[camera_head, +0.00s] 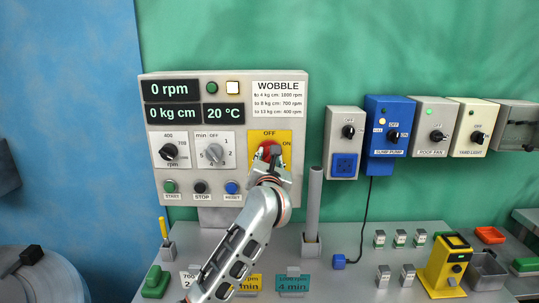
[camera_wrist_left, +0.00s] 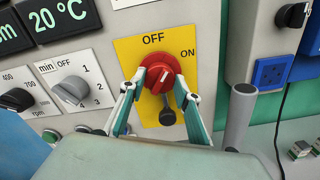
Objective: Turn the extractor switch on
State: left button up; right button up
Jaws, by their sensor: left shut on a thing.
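The red rotary switch (camera_head: 267,148) sits on a yellow plate marked OFF at the top and ON at the right, on the grey control panel (camera_head: 290,190). In the left wrist view the red switch (camera_wrist_left: 158,70) shows a raised bar that looks slanted; its exact setting is hard to tell. My left gripper (camera_head: 270,163) reaches up from below. In the wrist view its fingers (camera_wrist_left: 158,84) are on both sides of the red switch, shut on it. My right gripper is not in view.
The panel displays (camera_head: 171,89) read 0 rpm and 0 kg cm. A grey upright post (camera_head: 314,205) stands close right of my arm. Several wall switch boxes (camera_head: 389,125) are further right. Tags and a yellow device (camera_head: 446,265) are on the bench below.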

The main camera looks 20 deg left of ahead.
pick_arm(q)
jog(key=m, duration=0.5)
jog(key=shift+m, duration=0.4)
jog(key=m, duration=0.4)
jog(key=shift+m, duration=0.3)
jog(key=shift+f, duration=0.1)
jog(key=o, duration=1.1)
jog(key=v, duration=1.2)
jog(key=shift+a, duration=0.1)
